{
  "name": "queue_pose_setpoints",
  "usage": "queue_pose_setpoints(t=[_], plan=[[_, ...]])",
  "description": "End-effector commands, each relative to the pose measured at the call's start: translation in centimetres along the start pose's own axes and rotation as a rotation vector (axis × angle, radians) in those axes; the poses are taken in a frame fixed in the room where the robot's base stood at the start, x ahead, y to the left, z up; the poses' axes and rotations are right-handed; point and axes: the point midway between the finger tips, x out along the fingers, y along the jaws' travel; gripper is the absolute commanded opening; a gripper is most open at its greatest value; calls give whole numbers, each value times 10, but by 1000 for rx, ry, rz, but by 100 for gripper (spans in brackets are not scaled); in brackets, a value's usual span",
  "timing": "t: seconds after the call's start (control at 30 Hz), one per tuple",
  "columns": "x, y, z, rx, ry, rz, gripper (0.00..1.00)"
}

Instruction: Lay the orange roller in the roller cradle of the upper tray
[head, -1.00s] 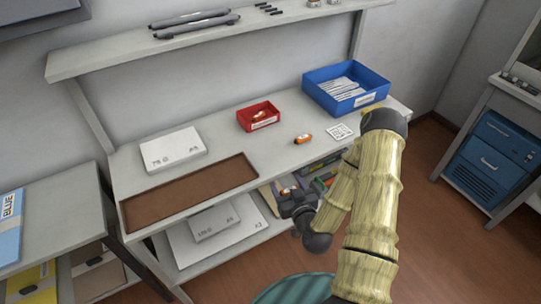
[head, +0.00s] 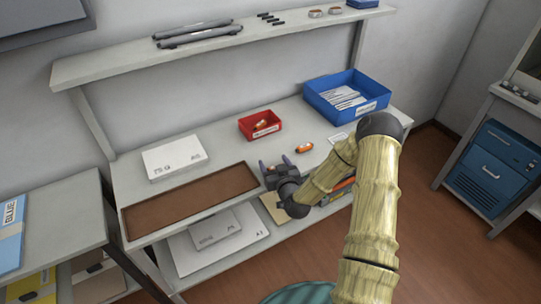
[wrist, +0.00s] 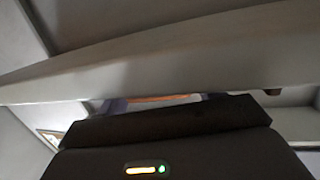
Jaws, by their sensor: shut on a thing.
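In the wrist view (wrist: 162,102) an orange strip, seemingly the orange roller (wrist: 160,99), spans between the fingers. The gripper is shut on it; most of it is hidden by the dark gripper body. In the head view I cannot make it out between the fingers. I cannot identify the roller cradle or the upper tray in either view.
A small orange piece (head: 304,148) lies on the table (head: 225,139). Behind are a red bin (head: 246,132) and a blue bin (head: 350,111). A white box (head: 174,160) stands behind the brown tray (head: 190,199). The wall shelf (head: 120,65) holds grey rollers (head: 195,30).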

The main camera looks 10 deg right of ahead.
Motion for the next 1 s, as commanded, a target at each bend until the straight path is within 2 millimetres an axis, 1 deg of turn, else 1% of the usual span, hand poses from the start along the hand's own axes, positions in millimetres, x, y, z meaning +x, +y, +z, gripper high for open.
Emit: queue_pose_setpoints(t=[0.17, 0.23, 0.5, 0.83, 1.0], plan=[[1, 0, 0, 0, 1, 0, 46], [5, 0, -1, 0, 1, 0, 46], [43, 0, -8, 0, 1, 1, 46], [42, 0, -4, 0, 0, 0, 46], [43, 0, 1, -1, 0, 0, 46]])
